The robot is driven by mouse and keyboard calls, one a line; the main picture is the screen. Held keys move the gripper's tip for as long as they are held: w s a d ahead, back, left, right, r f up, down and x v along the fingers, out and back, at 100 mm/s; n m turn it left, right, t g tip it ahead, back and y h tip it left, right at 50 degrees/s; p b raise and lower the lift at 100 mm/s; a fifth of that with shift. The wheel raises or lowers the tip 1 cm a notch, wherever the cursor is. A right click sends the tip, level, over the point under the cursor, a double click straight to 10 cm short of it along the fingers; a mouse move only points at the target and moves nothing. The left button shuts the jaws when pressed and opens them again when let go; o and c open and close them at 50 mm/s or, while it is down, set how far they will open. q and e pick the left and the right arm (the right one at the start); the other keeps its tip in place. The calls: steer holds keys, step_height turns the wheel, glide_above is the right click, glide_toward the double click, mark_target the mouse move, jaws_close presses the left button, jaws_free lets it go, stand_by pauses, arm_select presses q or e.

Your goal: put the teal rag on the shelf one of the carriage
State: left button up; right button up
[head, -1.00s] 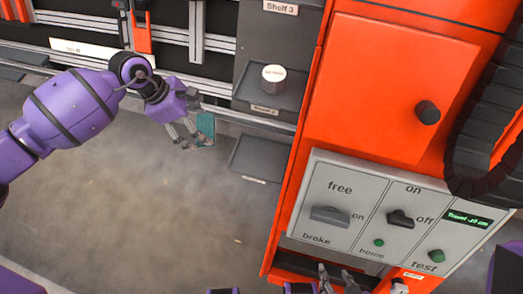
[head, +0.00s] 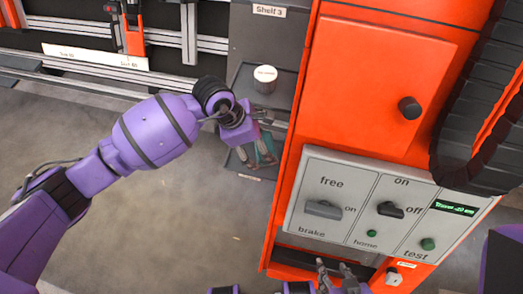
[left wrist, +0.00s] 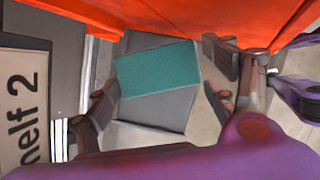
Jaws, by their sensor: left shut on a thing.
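My left gripper (head: 258,157) is shut on the teal rag (head: 266,151), in front of the carriage's dark grey column. The rag shows as a flat teal rectangle (left wrist: 158,67) between the fingers in the left wrist view. In the head view the gripper and rag overlap the lowest dark shelf (head: 236,166), which lies under the Shelf 2 tray and is partly hidden; its own label is too small to read. I cannot tell whether the rag touches it. My right gripper (head: 337,272) is low in the head view, fingers apart and empty.
A white round tin (head: 265,78) stands on the middle shelf, above the rag. A Shelf 3 label (head: 269,11) is higher up. The orange cabinet (head: 378,90) and its grey switch panel (head: 350,212) stand close on the right. Open floor (head: 190,230) lies at left.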

mark_target(256, 147)
arm_select(q)
step_height(256, 147, down, 4)
steer(key=shift+f, duration=0.2)
steer(key=shift+d+f, duration=0.25)
steer(key=o, duration=1)
steer(key=v, duration=0.7)
steer(key=shift+a+r, duration=0.2)
steer(key=shift+r, duration=0.05)
